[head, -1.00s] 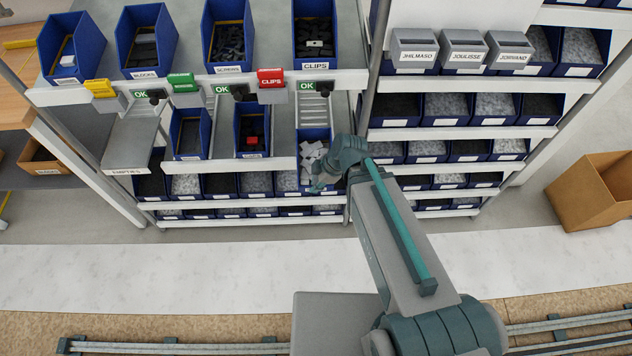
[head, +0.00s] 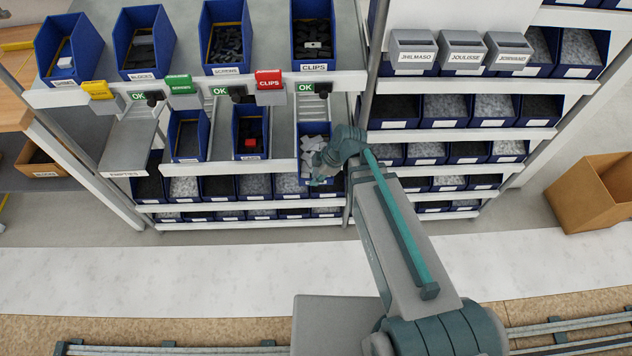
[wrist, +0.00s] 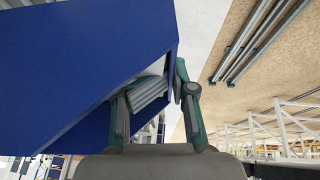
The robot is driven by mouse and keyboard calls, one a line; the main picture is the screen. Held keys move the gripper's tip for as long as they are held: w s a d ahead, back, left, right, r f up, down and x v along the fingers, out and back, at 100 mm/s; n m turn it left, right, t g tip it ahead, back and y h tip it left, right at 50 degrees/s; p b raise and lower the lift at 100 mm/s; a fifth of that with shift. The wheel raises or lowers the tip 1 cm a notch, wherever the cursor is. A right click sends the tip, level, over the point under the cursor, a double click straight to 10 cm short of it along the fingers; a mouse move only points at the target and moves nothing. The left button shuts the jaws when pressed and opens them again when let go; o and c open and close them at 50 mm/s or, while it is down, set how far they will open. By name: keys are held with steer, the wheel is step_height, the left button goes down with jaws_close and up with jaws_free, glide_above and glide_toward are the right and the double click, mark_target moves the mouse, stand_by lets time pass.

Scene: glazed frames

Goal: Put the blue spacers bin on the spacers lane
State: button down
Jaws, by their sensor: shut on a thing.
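A blue bin (head: 308,129) with light grey pieces in it is at the front of the right-hand roller lane (head: 309,105) of the lower flow shelf. My gripper (head: 316,181) is at its near end, in front of the shelf. In the wrist view the bin's blue wall (wrist: 80,70) fills the upper left, and my gripper (wrist: 155,92) is shut on its edge, with grey ribbed pieces showing between the fingers. The bin's label is hidden. I cannot read any label that marks the spacers lane.
Two blue bins (head: 188,155) (head: 236,155) stand on the lanes to the left, beside an empty lane marked empties (head: 130,140). Labelled bins (head: 313,69) stand on the shelf above. Rows of filled bins (head: 255,186) lie below. A cardboard box (head: 590,205) stands at right.

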mark_target(315, 137)
steer(key=w, duration=0.5)
steer(key=w+a, duration=0.1)
steer(key=w, duration=0.4)
steer(key=w+b, duration=0.1)
steer(key=w, duration=0.3)
steer(key=shift+w+a+f, duration=0.15)
steer(key=shift+w, duration=2.25)
steer(key=shift+s+f+b, duration=0.1)
steer(key=shift+f+b, duration=0.75)
steer(key=shift+f, duration=0.1)
steer(key=shift+a, duration=0.1)
steer(key=c, duration=0.7)
jaws_free()
